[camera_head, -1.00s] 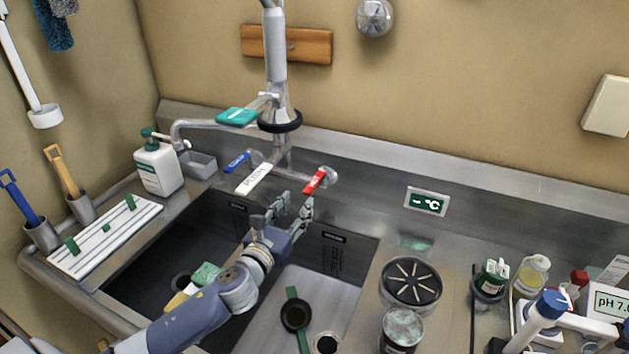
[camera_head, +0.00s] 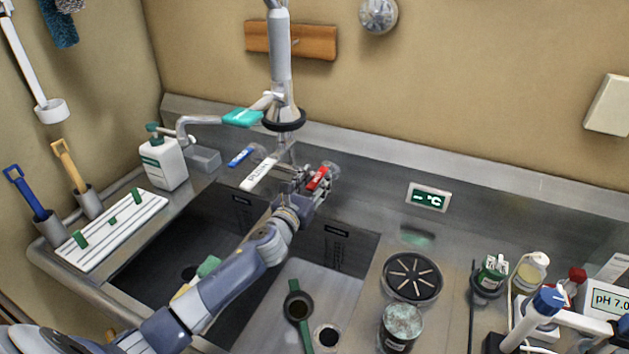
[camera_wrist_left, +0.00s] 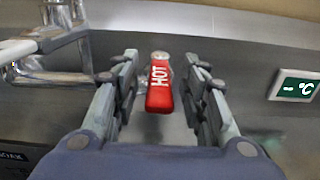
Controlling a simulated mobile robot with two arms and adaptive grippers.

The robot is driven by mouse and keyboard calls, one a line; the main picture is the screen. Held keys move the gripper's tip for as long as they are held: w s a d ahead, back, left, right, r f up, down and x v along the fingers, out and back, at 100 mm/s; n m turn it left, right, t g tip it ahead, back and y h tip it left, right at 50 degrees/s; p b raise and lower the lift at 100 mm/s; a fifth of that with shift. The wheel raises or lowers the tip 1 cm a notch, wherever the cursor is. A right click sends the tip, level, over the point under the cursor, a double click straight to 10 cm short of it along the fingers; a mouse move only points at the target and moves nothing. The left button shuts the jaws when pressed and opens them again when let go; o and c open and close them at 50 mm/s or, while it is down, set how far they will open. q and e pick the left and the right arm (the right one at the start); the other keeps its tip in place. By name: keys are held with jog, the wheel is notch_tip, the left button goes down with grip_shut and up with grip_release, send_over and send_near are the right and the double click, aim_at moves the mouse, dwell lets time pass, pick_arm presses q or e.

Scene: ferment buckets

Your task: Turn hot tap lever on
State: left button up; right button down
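The red hot tap lever (camera_head: 318,178) sticks out from the tap body on the back wall of the sink. In the left wrist view the lever (camera_wrist_left: 159,84) reads HOT and lies between my two fingers, with a gap on each side. My left gripper (camera_wrist_left: 160,95) is open around it. In the head view my left gripper (camera_head: 303,178) is at the lever, its fingers partly hidden by the lever and tap parts. My right gripper is not in view.
A temperature display (camera_head: 428,198) is on the wall at right.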

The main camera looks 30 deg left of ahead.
pick_arm(q)
grip_shut()
jog(key=shift+d, duration=0.15)
jog(key=w+d+n+g+y+b, duration=0.3)
jog(key=d+n+g+y+b, duration=0.3)
jog(key=n+y, duration=0.4)
jog(key=shift+w+g+y, duration=0.3)
jog(key=shift+g+y, duration=0.5)
jog(key=shift+y, duration=1.1)
jog(key=shift+n, duration=0.3)
jog(key=shift+r, duration=0.1)
grip_release()
